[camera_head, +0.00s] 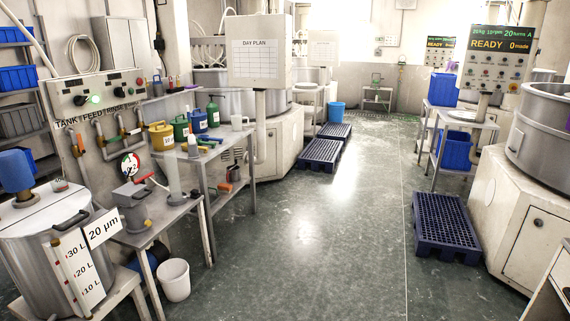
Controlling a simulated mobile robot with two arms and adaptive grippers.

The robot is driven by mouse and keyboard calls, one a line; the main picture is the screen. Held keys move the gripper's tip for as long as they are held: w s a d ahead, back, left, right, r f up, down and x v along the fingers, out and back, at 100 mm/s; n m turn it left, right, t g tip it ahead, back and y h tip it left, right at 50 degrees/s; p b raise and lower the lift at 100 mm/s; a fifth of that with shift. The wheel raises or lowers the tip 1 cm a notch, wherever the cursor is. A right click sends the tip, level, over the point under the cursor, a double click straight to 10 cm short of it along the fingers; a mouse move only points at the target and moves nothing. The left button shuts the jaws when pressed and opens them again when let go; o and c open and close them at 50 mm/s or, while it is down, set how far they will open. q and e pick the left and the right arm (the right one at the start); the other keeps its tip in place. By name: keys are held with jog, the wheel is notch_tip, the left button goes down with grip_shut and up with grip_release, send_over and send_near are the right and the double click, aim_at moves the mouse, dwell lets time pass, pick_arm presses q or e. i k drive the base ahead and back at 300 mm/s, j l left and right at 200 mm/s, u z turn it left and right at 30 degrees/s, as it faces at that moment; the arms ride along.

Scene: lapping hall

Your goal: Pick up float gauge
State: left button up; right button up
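No item can be told with certainty as the float gauge. A round dial (130,165) with a white, red and dark face stands above a grey box-shaped device (136,205) on the small front-left table. A tall clear cylinder (173,176) stands upright just right of it. Neither of my grippers is in view.
A bench (215,150) behind holds several coloured cans. A white bucket (173,280) stands on the floor by the small table. Dark blue pallets (447,232) lie on the right and farther back. The green floor aisle (310,240) in the middle is clear.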

aim_at(191, 137)
jog(key=i, duration=1.8)
jog(key=i+l+u, duration=0.1)
jog(key=i, duration=0.5)
jog(key=i+l+u, duration=0.1)
jog(key=i, duration=0.55)
jog(key=i+l, duration=0.2)
jog(key=i, duration=0.4)
jog(key=j+u, duration=0.05)
